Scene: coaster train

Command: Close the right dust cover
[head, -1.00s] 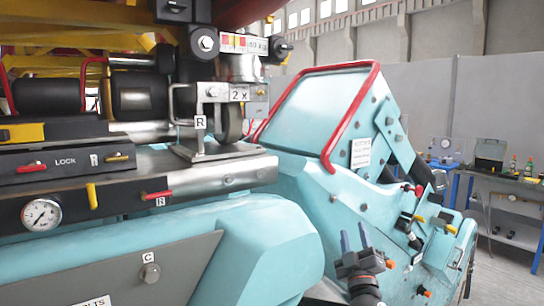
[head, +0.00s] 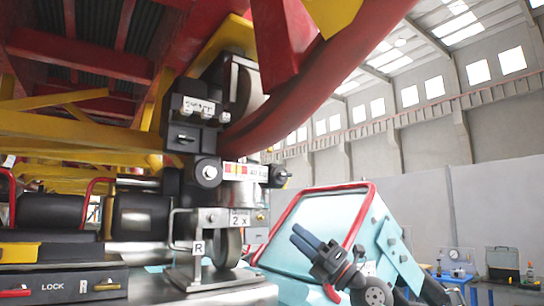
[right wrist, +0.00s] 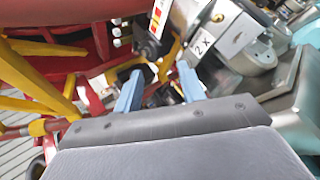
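My right gripper (head: 297,233) is raised in front of the red-edged teal panel (head: 318,228). In the right wrist view its two blue fingers (right wrist: 158,88) are apart with nothing between them. I cannot tell for certain which part is the right dust cover. A black box with a white label strip (head: 197,107) is mounted by the wheel, up and left of the gripper. The gripper appears apart from these parts. My left gripper is not in view.
A bracket marked R (head: 198,250) and a roller stand on the steel rail below the housing. The red train frame (head: 300,100) curves overhead, with yellow beams (head: 80,130) at left. A workbench stands at far right.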

